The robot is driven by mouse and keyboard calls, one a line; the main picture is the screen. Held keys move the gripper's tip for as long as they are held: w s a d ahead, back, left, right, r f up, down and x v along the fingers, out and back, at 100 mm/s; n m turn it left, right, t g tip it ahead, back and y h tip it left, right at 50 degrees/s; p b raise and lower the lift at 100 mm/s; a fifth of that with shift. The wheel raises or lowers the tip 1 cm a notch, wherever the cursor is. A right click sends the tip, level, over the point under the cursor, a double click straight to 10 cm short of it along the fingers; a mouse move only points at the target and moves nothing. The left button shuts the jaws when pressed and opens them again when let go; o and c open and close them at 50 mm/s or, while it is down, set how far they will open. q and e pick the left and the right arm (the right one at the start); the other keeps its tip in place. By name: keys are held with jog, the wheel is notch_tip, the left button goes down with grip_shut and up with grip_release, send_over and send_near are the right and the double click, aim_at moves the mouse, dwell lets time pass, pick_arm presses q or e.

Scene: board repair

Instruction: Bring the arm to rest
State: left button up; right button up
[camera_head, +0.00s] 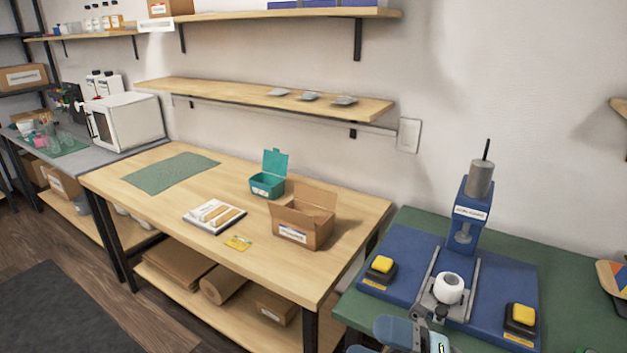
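Part of one of my arms (412,333) shows at the bottom edge, right of the middle, in front of the blue press. It has blue-grey links and a small lit green spot. I take it for my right arm, but its fingertips cannot be made out. My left gripper is not in view. The blue press (473,215) stands on a green-topped bench, with a white round part (449,288) at its base and yellow buttons (382,264) on either side.
Shelves (240,93) hang behind. Floor (100,245) is open at lower left.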

jog(key=s+d+f+m+t+h, duration=0.1)
jog(key=d+f+m+t+h, duration=0.45)
jog(key=m, duration=0.85)
jog(key=d+f+m+t+h, duration=0.3)
jog(key=f+m+t+h, duration=0.3)
jog(key=f+m+h, duration=0.65)
jog(key=s+f+m+g, duration=0.4)
jog(key=s+f+m, duration=0.2)
jog(key=s+f, duration=0.15)
pick_arm(q)
notch_tip(320, 180, up, 16)
jog(key=s+a+y+p, duration=0.1)
jog(key=a+p, duration=0.1)
jog(key=p, duration=2.3)
jog(key=shift+s+r+g+p, duration=0.25)
jog(key=shift+s+g+p, duration=0.1)
jog(key=shift+g, duration=0.05)
pick_arm(e)
notch_tip(320, 180, up, 18)
jog(key=s+d, duration=0.1)
jog(key=d, duration=0.1)
jog(key=shift+d+g, duration=0.35)
pick_arm(q)
jog(key=shift+d+r, duration=0.1)
jog(key=shift+r, duration=0.05)
